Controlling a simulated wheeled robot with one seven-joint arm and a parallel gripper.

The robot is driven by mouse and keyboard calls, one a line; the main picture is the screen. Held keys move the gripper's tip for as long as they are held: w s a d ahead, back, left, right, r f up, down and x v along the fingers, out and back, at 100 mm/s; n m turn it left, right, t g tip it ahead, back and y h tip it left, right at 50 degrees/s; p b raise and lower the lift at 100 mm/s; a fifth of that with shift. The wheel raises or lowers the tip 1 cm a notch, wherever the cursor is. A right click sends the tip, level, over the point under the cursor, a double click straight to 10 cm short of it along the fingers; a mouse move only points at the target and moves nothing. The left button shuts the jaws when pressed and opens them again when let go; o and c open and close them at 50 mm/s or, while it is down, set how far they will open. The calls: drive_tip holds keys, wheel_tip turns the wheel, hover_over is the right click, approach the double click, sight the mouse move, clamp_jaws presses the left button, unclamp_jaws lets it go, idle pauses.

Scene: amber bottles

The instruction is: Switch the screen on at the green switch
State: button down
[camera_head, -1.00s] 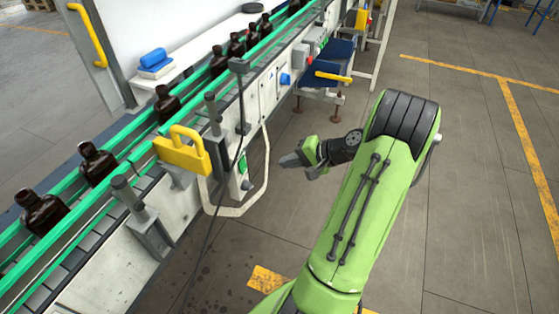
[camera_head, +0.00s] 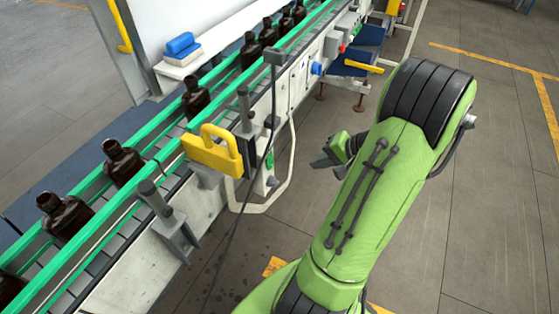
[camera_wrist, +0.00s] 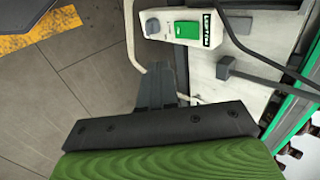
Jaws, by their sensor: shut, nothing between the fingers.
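The green switch (camera_wrist: 187,30) sits on a white box (camera_wrist: 155,26) on the conveyor's side, near the top of the wrist view, beside a small dark label. I cannot make out a screen.
The conveyor (camera_head: 120,225) carries several amber bottles (camera_head: 122,163). A yellow padlock-shaped piece (camera_head: 212,153) stands on its near side. The white pipe (camera_head: 291,150) loops out beside the switch, and a dark cable hangs there. The floor to the right is clear.

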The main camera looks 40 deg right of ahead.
sight(270, 161)
drive_tip(key=w+r+b+x, duration=0.1)
drive_tip(key=b+x, duration=0.3)
drive_tip(key=x, duration=0.9)
drive_tip(key=shift+w+a+r, duration=0.25)
drive_tip(key=shift+w+a, duration=0.1)
drive_tip(key=shift+w, duration=0.2)
drive_tip(key=shift+w+a+f, duration=0.1)
drive_tip(key=shift+w+f, duration=0.05)
drive_tip(key=shift+w, duration=0.05)
